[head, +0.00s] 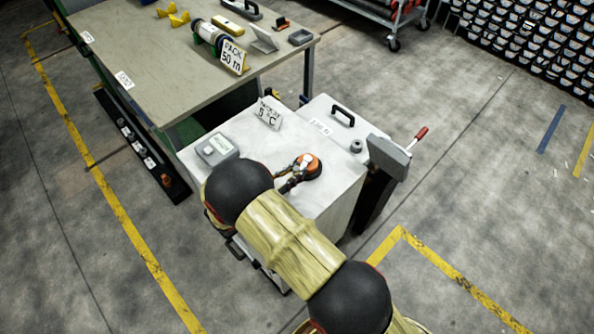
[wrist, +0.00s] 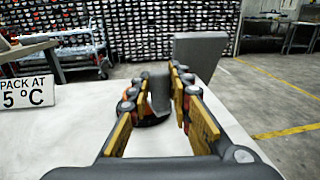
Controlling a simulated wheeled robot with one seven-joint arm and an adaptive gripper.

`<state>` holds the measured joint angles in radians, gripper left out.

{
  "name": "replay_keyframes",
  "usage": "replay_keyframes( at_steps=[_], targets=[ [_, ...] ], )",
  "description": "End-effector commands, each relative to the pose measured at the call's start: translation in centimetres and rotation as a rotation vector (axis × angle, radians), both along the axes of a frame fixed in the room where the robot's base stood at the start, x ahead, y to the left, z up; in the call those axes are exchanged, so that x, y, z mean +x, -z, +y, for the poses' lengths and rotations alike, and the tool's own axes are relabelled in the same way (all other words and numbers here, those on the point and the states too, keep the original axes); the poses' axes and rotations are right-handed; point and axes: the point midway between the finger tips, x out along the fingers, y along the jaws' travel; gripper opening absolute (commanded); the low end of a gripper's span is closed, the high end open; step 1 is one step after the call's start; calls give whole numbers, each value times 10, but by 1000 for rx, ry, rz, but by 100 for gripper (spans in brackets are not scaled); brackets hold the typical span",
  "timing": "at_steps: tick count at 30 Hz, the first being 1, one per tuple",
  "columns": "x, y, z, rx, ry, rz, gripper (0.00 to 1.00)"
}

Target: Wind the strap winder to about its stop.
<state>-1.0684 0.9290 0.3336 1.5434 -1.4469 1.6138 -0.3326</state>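The round orange device I take for the strap winder (head: 312,166) sits on top of a white cabinet (head: 342,185). In the wrist view its dark grey upright grip (wrist: 159,92) stands between my fingers, with some orange showing low beside it. My gripper (head: 296,175) comes in low over the cabinet top. In the wrist view my gripper (wrist: 157,95) is open, one finger on each side of the grip, with a narrow gap visible on the left. Contact on the right cannot be told. The winder's stop is not discernible.
A "PACK AT 5 °C" sign (head: 268,115) and a grey box (head: 217,150) stand on the cabinet. Right of it are a black-handled lid (head: 343,117) and a grey post head (head: 389,157) with a red lever (head: 421,134). A workbench (head: 150,62) lies behind.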

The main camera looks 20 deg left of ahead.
Motion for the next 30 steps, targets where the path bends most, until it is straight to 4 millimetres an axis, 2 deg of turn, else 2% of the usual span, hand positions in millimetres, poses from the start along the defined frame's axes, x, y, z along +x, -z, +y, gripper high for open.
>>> replay_keyframes(
  at_steps=[7, 18, 23, 30],
  targets=[
    [1, 0, -1, 0, 2, 0, 35],
    [-2, 0, 1, 0, 1, 0, 36],
    [-18, 0, 14, 0, -2, 0, 36],
    [-58, 1, 44, 1, -2, 1, 36]
  ],
)
